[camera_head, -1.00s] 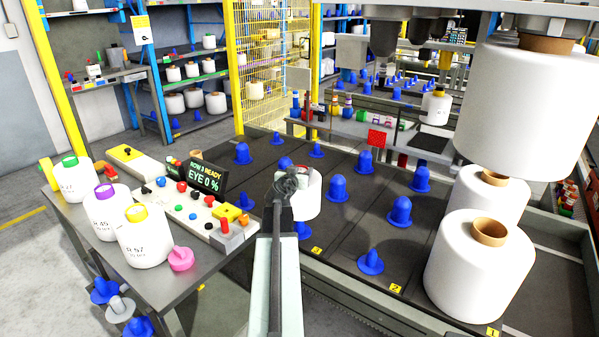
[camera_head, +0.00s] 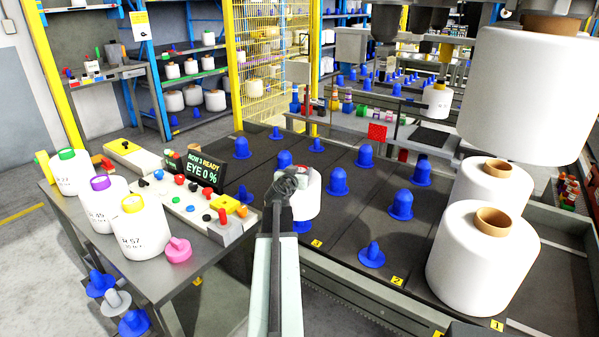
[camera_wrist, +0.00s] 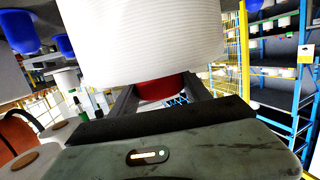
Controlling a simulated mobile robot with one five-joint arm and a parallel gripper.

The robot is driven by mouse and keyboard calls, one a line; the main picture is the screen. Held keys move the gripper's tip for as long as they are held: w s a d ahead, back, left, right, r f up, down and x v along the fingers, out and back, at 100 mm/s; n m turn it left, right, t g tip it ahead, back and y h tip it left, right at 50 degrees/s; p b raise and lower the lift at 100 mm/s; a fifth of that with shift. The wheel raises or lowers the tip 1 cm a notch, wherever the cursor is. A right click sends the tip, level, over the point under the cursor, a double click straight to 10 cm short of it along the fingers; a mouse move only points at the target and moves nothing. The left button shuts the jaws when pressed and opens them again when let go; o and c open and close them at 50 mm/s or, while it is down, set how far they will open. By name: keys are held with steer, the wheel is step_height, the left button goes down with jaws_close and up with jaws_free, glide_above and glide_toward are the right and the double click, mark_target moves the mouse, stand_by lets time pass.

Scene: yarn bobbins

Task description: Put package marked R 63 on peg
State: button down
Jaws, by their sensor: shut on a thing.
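My gripper (camera_head: 300,178) is shut on a white yarn package (camera_head: 306,200) with a red core end on top. In the wrist view the package (camera_wrist: 140,40) fills the top, and its red core (camera_wrist: 160,88) sits between the fingers (camera_wrist: 160,95). No R 63 marking is readable on it. The package is held upright over the dark peg deck (camera_head: 330,235). A blue peg (camera_head: 302,227) shows just below it, partly hidden; I cannot tell whether they touch. Other blue pegs stand around, including a domed one (camera_head: 337,181) to the right and a thin one (camera_head: 372,256) in front.
A grey table (camera_head: 190,275) at left holds marked packages, one reading R 57 (camera_head: 142,230), and a control panel (camera_head: 195,205). Its display (camera_head: 205,169) reads ROW 3 READY, EYE 0 %. Large white packages (camera_head: 483,255) stand at right, with another (camera_head: 525,95) hanging above.

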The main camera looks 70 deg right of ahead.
steer(key=shift+f, duration=0.2)
step_height(320, 180, down, 7)
steer(key=b, duration=0.7)
steer(key=shift+b, duration=0.3)
steer(key=shift+f+b, duration=0.3)
steer(key=shift+f, duration=0.1)
steer(key=shift+c, duration=2.1)
jaws_free()
steer(key=shift+r, duration=0.1)
step_height(320, 180, up, 33)
steer(key=m+g+p, duration=0.1)
steer(key=g+p, duration=0.1)
steer(key=p, duration=3.1)
steer(key=shift+m, duration=0.3)
